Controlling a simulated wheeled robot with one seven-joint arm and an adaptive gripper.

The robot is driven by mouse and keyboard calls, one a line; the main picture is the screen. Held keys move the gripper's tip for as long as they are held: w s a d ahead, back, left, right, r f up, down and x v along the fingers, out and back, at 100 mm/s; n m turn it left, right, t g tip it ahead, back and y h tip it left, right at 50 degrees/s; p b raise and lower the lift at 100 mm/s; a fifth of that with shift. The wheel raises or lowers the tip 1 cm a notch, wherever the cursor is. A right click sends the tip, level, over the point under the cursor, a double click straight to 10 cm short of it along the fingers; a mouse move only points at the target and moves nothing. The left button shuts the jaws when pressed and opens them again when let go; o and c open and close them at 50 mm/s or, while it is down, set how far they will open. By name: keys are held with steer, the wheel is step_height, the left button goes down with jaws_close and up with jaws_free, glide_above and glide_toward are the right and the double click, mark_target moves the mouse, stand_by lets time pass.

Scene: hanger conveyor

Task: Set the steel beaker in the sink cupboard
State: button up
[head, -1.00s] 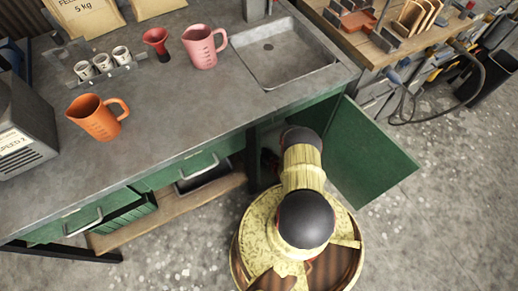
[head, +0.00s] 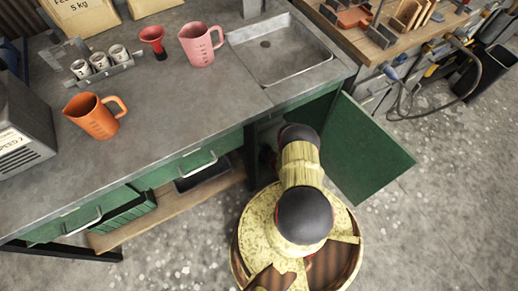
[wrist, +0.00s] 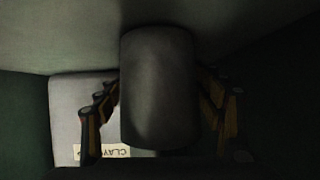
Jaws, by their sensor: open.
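The steel beaker (wrist: 157,90) shows in the wrist view as a dark grey cylinder in the middle of the picture. My gripper (wrist: 160,115) is open, with one finger on each side of the beaker. The beaker's base and what it rests on are hard to make out in the dark. In the head view my arm reaches into the sink cupboard, whose green door (head: 362,150) stands open. My gripper and the beaker are hidden there behind the arm and the counter.
A pale box with a clay label (wrist: 68,125) stands inside the cupboard, behind and left of the beaker. Above are the sink (head: 285,48), a pink jug (head: 199,46), an orange jug (head: 92,117) and a red funnel cup (head: 153,39) on the counter.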

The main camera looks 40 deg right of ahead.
steer(key=shift+r, duration=0.1)
steer(key=shift+s+r, duration=0.2)
steer(key=shift+s, duration=0.1)
steer(key=p+v, duration=0.4)
steer(key=v, duration=0.7)
steer(key=shift+s+r, duration=0.1)
steer(key=shift+s, duration=0.05)
